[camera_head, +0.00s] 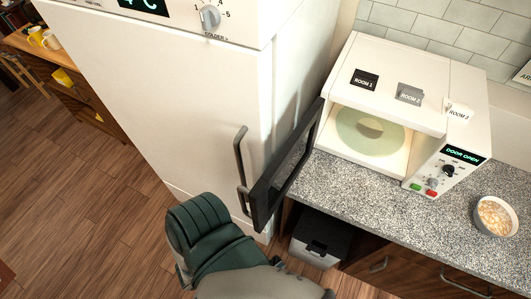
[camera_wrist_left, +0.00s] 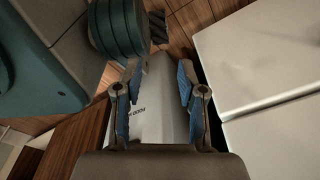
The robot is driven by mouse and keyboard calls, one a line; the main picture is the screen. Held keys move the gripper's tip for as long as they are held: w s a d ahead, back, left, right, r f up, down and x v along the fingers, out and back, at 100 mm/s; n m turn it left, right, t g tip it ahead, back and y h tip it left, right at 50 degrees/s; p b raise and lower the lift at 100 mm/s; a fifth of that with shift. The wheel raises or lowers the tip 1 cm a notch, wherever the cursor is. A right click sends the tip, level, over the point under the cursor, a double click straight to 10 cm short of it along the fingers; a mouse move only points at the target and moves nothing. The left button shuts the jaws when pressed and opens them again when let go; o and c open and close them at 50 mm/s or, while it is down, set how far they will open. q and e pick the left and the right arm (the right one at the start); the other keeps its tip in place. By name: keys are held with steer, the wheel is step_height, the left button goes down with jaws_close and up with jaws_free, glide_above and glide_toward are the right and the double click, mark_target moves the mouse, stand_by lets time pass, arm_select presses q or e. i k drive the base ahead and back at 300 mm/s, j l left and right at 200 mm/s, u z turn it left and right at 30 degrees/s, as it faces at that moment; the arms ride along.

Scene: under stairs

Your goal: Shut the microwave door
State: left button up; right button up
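The white microwave (camera_head: 455,80) stands on the speckled counter in the head view, with its display (camera_head: 465,155) reading "DOOR OPEN". Its dark-framed door (camera_head: 285,165) is swung wide open to the left, beside the fridge handle. A pale surface with partly readable lettering shows behind the fingers. Its fingers cannot be made out in the head view. My right gripper is not in view.
A tall white fridge (camera_head: 165,95) with a dark handle (camera_head: 241,165) stands left of the counter (camera_head: 360,195). A bowl of food (camera_head: 494,216) sits at the counter's right. A bin (camera_head: 318,240) stands below the counter. Open wooden floor (camera_head: 95,200) lies to the left.

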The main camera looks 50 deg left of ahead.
mark_target(264, 197)
steer(key=k+j, duration=0.2)
steer(key=j, duration=0.2)
steer(key=k+j+z, duration=0.1)
steer(key=j, duration=0.3)
steer(key=k+j, duration=0.25)
steer(key=k+j+z, duration=0.1)
steer(key=j, duration=0.4)
steer(key=k+z, duration=0.2)
steer(key=k, duration=0.25)
